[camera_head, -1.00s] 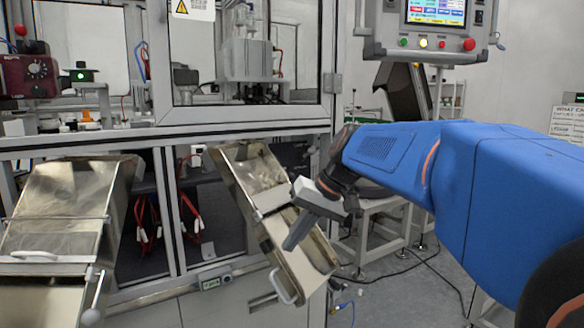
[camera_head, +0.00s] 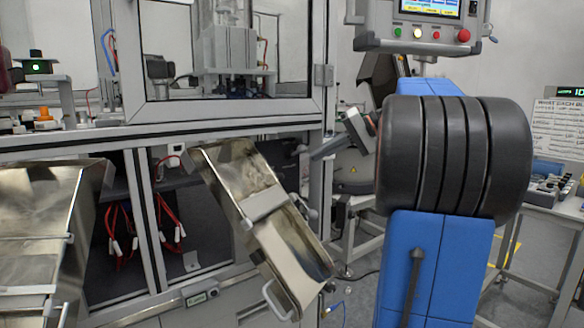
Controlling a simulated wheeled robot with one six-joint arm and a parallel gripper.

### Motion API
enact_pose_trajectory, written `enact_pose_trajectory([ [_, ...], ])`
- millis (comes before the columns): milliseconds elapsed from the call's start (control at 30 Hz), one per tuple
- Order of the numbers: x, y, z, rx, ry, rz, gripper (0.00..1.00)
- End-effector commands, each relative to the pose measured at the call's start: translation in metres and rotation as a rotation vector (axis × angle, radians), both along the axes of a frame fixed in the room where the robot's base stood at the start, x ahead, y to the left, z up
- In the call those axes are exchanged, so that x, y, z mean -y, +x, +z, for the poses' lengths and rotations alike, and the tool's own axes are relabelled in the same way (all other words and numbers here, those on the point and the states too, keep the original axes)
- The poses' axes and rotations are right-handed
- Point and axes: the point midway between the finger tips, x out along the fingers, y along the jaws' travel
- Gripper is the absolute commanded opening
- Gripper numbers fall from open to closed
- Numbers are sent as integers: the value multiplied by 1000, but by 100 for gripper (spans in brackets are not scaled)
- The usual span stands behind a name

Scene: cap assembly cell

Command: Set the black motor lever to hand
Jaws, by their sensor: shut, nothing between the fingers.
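I cannot pick out the black motor lever with certainty in the head view. My gripper (camera_head: 314,156) is shut and empty, its grey fingers pointing left. It is in the air in front of the machine frame, right of the tilted metal chute. My blue arm with its thick black ribbed joint fills the right middle and hides what is behind it.
A tilted metal chute (camera_head: 262,206) with a white handle stands at the centre, another chute (camera_head: 35,235) at the left. A control panel (camera_head: 425,36) with buttons hangs at the top. A side table (camera_head: 562,208) bearing small equipment stands at the right.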

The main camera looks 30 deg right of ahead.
Motion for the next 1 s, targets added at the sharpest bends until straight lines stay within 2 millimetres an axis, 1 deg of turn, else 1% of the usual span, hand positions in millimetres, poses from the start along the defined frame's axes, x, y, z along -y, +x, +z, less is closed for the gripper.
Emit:
enact_pose_trajectory([
  [33,3,0,1,5,2,-2,0],
  [133,5,0,3,9,4,-2,0],
  [500,2,3,0,7,4,0,0],
  [667,-9,13,-8,8,4,1,0],
  [1000,-41,46,-36,8,4,1,0],
])
